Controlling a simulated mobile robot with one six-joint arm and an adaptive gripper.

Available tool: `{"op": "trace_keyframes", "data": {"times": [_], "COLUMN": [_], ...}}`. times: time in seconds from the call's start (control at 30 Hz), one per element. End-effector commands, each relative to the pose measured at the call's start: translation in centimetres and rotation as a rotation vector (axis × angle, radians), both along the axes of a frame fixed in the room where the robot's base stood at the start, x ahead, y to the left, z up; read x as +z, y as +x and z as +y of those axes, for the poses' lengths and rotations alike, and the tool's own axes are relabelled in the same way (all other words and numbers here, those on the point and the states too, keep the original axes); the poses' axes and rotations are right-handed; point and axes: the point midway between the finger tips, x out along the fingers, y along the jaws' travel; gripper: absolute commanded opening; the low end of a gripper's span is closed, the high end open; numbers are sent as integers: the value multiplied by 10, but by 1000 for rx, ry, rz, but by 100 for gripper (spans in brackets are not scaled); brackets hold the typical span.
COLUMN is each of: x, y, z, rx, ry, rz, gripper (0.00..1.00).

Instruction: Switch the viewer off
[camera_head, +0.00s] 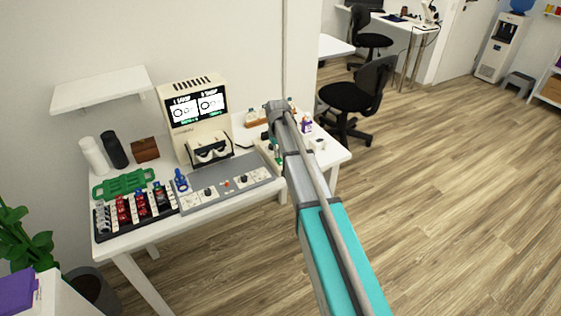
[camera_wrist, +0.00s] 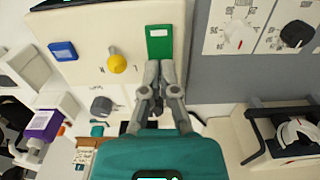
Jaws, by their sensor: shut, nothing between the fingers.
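The viewer (camera_head: 183,133) is a cream machine with a lit screen (camera_head: 197,106) and a dark-lensed eyepiece, standing at the back of the white table. Part of it shows at the lower right of the wrist view (camera_wrist: 252,152). In the wrist view a cream panel (camera_wrist: 88,75) carries a green rocker-like piece (camera_wrist: 159,43), a yellow knob (camera_wrist: 117,63) and a blue button (camera_wrist: 62,51). My gripper (camera_wrist: 160,68) is shut and empty, its fingertips at the near end of the green piece. I cannot tell whether they touch it. In the head view my arm largely hides the gripper.
A grey control panel (camera_head: 228,184) with knobs lies in front of the viewer. A rack of coloured items (camera_head: 138,207), a green tray (camera_head: 122,185) and cylinders stand left. A purple-labelled bottle (camera_wrist: 42,123) is near the panel.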

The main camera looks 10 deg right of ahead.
Motion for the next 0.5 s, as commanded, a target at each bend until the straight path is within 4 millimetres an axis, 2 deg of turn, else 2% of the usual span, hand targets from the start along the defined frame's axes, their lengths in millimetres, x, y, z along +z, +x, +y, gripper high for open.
{"op": "trace_keyframes", "data": {"times": [0.5], "x": [-6], "y": [0], "z": [0], "rx": [0], "ry": [0], "rz": [0], "gripper": [0]}}
